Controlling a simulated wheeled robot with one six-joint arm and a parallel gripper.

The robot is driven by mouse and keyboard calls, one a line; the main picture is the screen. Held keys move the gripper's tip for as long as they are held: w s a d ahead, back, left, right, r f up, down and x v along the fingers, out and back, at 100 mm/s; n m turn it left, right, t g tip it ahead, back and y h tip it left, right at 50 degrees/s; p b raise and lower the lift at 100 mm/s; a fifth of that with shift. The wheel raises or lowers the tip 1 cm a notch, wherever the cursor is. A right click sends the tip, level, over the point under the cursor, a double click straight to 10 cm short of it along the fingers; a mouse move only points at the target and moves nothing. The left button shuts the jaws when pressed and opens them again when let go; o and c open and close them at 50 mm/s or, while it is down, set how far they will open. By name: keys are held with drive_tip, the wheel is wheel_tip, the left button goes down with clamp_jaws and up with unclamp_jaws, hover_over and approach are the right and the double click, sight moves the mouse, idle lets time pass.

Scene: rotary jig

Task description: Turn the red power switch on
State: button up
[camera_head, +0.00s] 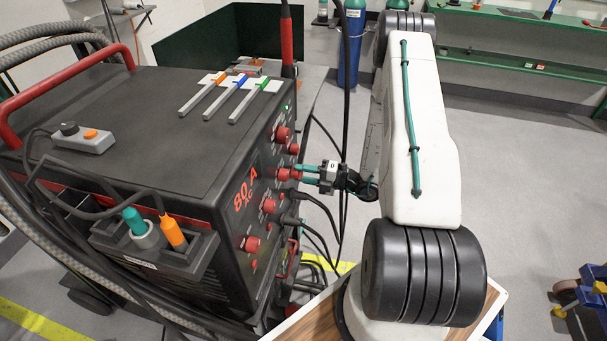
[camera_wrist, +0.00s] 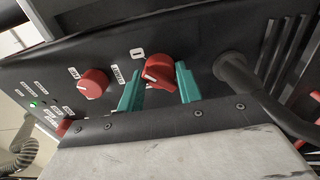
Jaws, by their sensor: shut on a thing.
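The red power switch (camera_wrist: 158,71) is a round red knob on the black front panel of the welding machine. In the wrist view it sits between the two teal fingers of my gripper (camera_wrist: 159,78), which are shut on it. A pale mark shows on the knob's face, and a small white label is just above it. In the head view my gripper (camera_head: 307,172) reaches the panel from the right, at a red knob (camera_head: 285,174) on the machine's front. The fingers partly hide the knob's sides.
Another red knob (camera_wrist: 93,83) is to the left, and a thick black cable plug (camera_wrist: 231,69) is close on the right. A green light (camera_wrist: 33,104) is lit. Cables hang below my gripper. A blue cylinder (camera_head: 351,50) stands behind; open floor lies to the right.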

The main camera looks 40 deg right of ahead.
idle(0.4)
drive_tip(key=o, duration=1)
drive_tip(key=shift+d, duration=0.1)
drive_tip(key=v, duration=0.7)
drive_tip(key=shift+s+d, duration=0.15)
drive_tip(key=shift+s, duration=0.2)
